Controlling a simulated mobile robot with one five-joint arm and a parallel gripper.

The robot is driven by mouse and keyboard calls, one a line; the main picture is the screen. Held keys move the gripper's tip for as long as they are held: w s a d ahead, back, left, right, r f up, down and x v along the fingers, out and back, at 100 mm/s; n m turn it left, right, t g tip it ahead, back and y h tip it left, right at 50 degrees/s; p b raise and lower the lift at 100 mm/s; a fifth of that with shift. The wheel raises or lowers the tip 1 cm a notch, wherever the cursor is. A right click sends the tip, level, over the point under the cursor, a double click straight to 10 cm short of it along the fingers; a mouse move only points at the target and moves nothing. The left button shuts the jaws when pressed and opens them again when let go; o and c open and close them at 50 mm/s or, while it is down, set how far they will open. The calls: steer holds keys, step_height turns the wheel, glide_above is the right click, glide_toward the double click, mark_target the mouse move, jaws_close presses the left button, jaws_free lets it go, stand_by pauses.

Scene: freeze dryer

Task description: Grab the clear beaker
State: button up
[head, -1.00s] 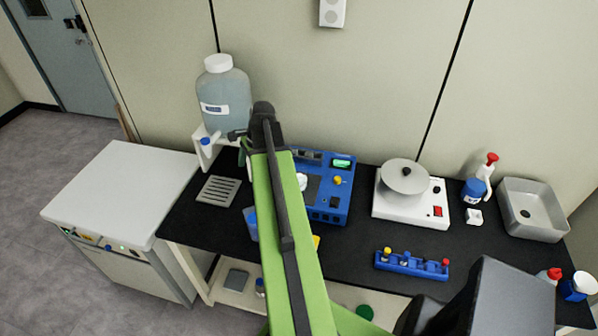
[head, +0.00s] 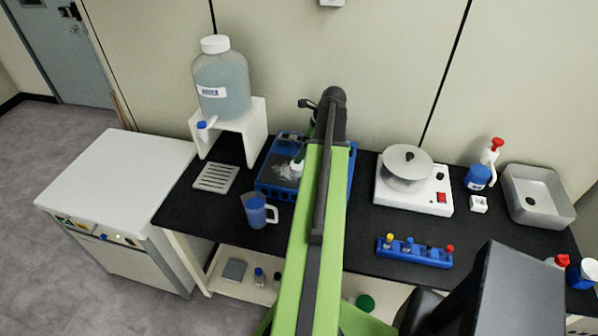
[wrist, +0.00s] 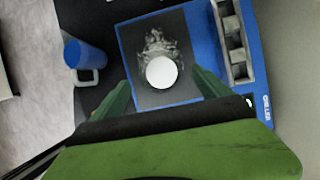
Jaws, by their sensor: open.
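My gripper (wrist: 162,88) is open in the wrist view, its two green fingers apart and nothing held. A clear, glassy-looking thing (wrist: 158,45) shows over the dark plate of a blue device (wrist: 204,45), with a round white top or cap (wrist: 161,72) just beyond and between the fingertips. In the head view the white piece (head: 296,165) and a pale clear patch (head: 285,172) sit on the blue device (head: 268,188), beside my arm. I cannot tell surely that this is the clear beaker. My arm hides the device's right part.
A blue jug with a handle (head: 258,211) stands left of my arm; it also shows in the wrist view (wrist: 85,55). A large bottle (head: 222,85) rests on a white stand (head: 255,122) behind. A white hotplate-like device (head: 412,195) and a blue rack (head: 414,252) stand right.

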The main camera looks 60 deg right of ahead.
steer(key=b+x, duration=0.2)
steer(key=x, duration=0.2)
steer(key=shift+s+f+b, duration=0.1)
steer(key=shift+f+b, duration=0.15)
steer(key=shift+b, duration=0.05)
steer(key=shift+f, duration=0.15)
steer(key=shift+w, duration=0.2)
steer(key=b+x, duration=0.5)
steer(key=shift+s+f, duration=0.1)
steer(key=shift+c, duration=0.3)
steer(key=c, duration=1.7)
